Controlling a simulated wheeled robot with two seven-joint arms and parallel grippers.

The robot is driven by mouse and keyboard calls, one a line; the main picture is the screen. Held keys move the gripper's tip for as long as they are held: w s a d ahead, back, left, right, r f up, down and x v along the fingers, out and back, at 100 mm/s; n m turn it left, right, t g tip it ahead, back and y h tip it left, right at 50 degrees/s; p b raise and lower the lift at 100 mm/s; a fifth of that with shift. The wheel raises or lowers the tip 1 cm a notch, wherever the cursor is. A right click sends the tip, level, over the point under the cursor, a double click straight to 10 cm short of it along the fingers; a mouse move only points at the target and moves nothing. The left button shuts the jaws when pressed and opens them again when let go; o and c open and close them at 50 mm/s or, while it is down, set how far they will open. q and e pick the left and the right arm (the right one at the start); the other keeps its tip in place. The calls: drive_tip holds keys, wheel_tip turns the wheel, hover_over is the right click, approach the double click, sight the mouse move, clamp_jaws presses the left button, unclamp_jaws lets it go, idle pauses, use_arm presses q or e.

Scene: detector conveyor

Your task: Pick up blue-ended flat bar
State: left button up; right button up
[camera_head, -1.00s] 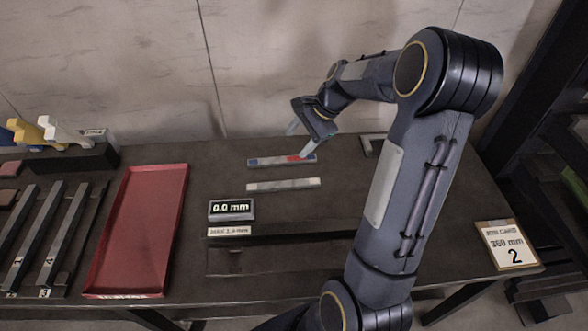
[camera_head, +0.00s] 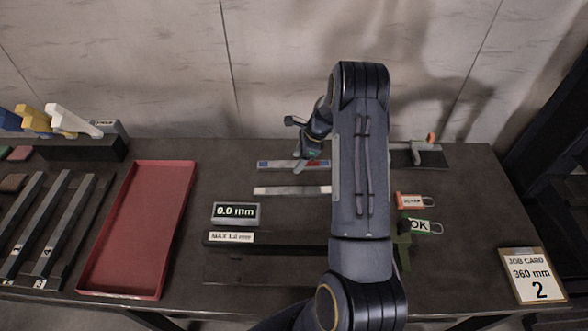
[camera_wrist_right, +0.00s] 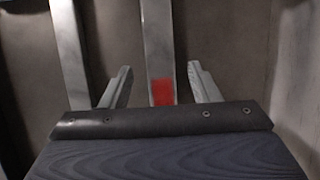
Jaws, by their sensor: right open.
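The blue-ended flat bar (camera_head: 275,164) lies on the dark bench near the back wall, blue at its left end and red toward its right. My right gripper (camera_head: 308,160) is over its red part, and my arm hides what lies to the right. In the right wrist view my open gripper (camera_wrist_right: 161,84) has one finger on each side of the flat bar (camera_wrist_right: 158,45), with the red patch between them. I cannot tell whether the fingers touch it. My left gripper is not in view.
A gauge display reading 0.0 mm (camera_head: 236,213) stands nearer. A red tray (camera_head: 184,190) is to the left, with dark numbered bars (camera_head: 50,225) beyond. A job card (camera_head: 533,275) and tags (camera_head: 425,227) are at right.

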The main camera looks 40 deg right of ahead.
drive_tip(key=shift+w+a+f, duration=0.15)
drive_tip(key=shift+w+f, duration=0.1)
drive_tip(key=shift+f, duration=0.4)
drive_tip(key=shift+r, duration=0.1)
drive_tip(key=shift+c, duration=0.3)
clamp_jaws()
drive_tip(key=shift+r, duration=0.1)
